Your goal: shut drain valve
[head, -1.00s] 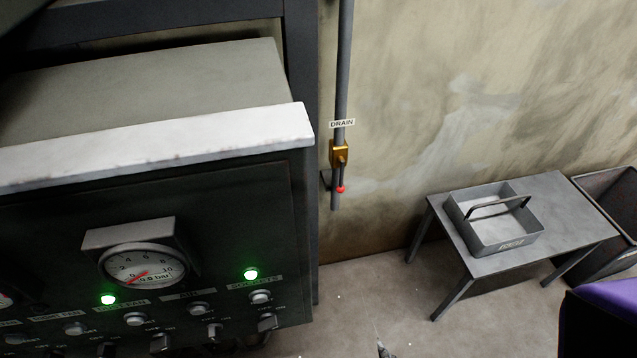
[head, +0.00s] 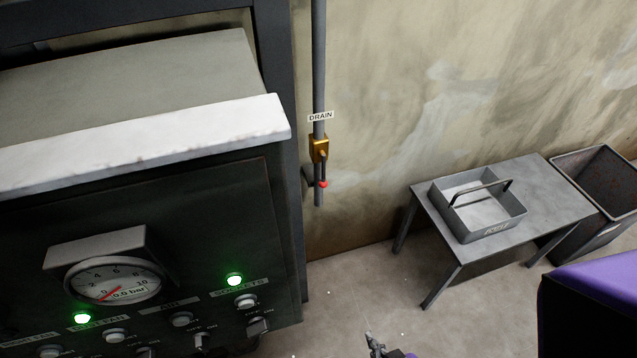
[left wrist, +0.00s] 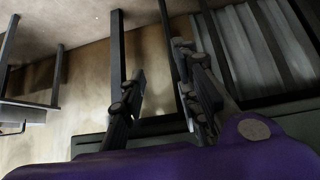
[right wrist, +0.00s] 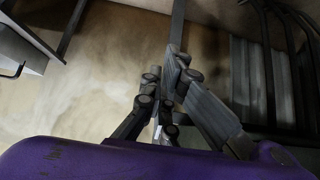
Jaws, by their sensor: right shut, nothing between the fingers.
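The drain valve (head: 319,149) is a brass body on a thin vertical grey pipe (head: 318,60) against the wall, under a white DRAIN label (head: 320,117). Its lever has a red tip (head: 323,184) and hangs down roughly along the pipe. My right gripper (head: 372,340) shows at the bottom edge of the head view, well below the valve and apart from it. In the right wrist view its fingers (right wrist: 168,72) are together and empty. My left gripper (left wrist: 158,82) shows only in the left wrist view, with its fingers apart and nothing between them.
The dark cabinet with a gauge (head: 113,280), green lamps and switches fills the left, close beside the pipe. A grey table (head: 560,205) with a handled tray (head: 515,212) stands at right, next to a bin (head: 600,165). Floor between is clear.

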